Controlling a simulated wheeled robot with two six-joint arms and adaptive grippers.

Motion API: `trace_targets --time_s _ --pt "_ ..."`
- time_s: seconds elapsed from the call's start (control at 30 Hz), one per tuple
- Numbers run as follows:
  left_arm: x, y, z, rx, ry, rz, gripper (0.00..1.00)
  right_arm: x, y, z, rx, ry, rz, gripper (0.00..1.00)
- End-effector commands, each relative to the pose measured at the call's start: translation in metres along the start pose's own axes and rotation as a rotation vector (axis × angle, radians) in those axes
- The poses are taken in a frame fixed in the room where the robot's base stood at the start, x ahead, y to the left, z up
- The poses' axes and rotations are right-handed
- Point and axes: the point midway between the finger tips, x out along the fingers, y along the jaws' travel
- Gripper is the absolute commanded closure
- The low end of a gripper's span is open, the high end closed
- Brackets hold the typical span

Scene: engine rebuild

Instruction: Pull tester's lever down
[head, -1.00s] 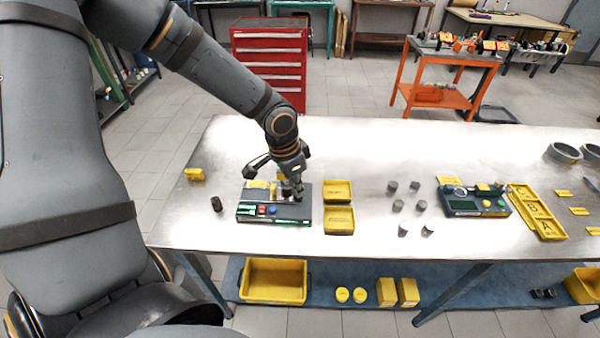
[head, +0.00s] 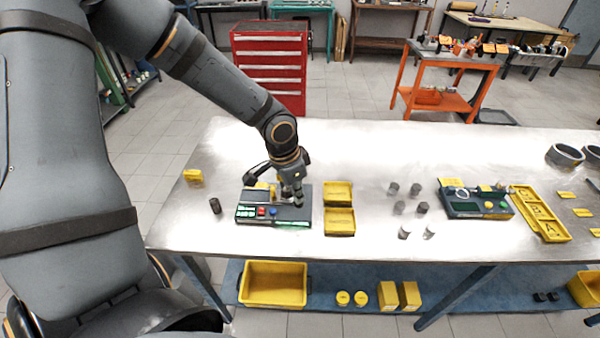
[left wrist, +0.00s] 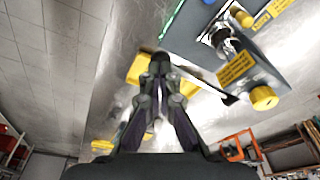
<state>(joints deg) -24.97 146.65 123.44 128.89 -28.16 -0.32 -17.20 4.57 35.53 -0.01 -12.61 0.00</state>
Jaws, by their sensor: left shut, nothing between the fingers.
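The tester (head: 273,216) is a dark box with a lit green display, a red and a blue button, near the left of the metal table. In the left wrist view, part of the tester (left wrist: 205,50) shows at the upper right, with a metal post and yellow knobs. A thin dark bar (left wrist: 205,84) with a black end, possibly the lever, runs beside the fingertips. My left gripper (head: 292,203) is shut and empty, low over the right part of the tester; its fingertips (left wrist: 160,62) meet in the wrist view. I cannot tell whether they touch the bar.
Two yellow trays (head: 339,222) stand just right of the tester, and a dark cylinder (head: 215,205) to its left. Several grey cylinders (head: 398,207), a second green-buttoned device (head: 464,208) and a yellow sectioned tray (head: 556,236) are further right. The table's back middle is clear.

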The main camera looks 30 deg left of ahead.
Motion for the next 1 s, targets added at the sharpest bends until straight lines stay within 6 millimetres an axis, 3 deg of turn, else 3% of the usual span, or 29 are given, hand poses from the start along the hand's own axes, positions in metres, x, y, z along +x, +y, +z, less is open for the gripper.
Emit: trace_targets --time_s 1.0 --pt "-0.088 -0.005 -0.021 0.0 0.0 0.0 1.0 -0.082 0.006 -0.008 0.0 0.0 0.0 0.6"
